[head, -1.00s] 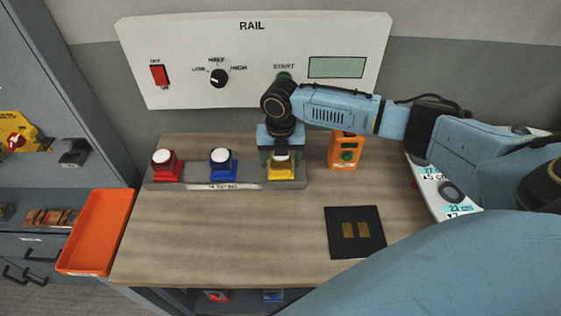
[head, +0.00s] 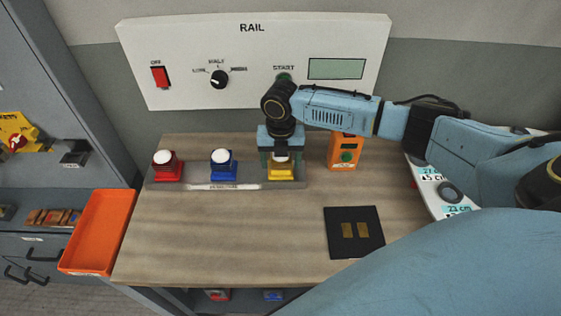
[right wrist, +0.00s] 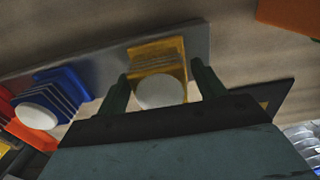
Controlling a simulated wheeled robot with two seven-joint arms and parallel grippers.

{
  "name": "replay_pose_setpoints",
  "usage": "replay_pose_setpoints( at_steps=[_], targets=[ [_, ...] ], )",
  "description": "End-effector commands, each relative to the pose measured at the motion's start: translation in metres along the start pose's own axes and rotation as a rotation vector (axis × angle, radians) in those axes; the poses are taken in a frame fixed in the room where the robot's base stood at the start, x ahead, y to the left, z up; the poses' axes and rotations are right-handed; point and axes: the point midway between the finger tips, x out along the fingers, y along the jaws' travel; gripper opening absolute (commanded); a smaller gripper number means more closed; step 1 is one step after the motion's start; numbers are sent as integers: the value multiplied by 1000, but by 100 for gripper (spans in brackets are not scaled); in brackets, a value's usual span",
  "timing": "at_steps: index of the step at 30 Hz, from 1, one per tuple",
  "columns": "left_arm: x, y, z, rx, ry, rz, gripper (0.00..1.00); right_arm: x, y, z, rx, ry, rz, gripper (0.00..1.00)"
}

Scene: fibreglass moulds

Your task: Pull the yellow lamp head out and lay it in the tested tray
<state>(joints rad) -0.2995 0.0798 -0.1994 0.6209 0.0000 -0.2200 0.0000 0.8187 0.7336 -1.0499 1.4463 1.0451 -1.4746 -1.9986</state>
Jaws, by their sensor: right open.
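The yellow lamp head (head: 281,172) sits at the right end of a grey rail strip (head: 200,187) on the bench. It has a ribbed yellow body and a white dome, and it also shows in the right wrist view (right wrist: 160,60). My right gripper (head: 281,158) is open above it. In the right wrist view its two fingers (right wrist: 162,85) stand on either side of the lamp head, with a gap visible. An orange tray (head: 75,268) lies empty at the bench's left edge; its small label is unreadable. My left gripper is out of view.
A red lamp head (head: 167,170) and a blue lamp head (head: 222,168) stand on the same strip. An orange box (head: 343,152) stands close right of my gripper. A black pad (head: 340,218) lies front right. The RAIL panel (head: 250,45) is behind. The bench's front left is clear.

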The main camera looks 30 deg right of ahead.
Motion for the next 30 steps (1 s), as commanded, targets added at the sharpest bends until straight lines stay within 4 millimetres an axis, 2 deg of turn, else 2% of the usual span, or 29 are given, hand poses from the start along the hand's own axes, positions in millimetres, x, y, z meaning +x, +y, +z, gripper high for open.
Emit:
replay_pose_setpoints(
  at_steps=[20, 30],
  targets=[
    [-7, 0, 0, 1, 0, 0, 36, 0, 0, 0, 0, 0, 0, 69],
    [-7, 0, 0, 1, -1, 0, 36, 0, 0, 0, 0, 0, 0, 25]
  ],
)
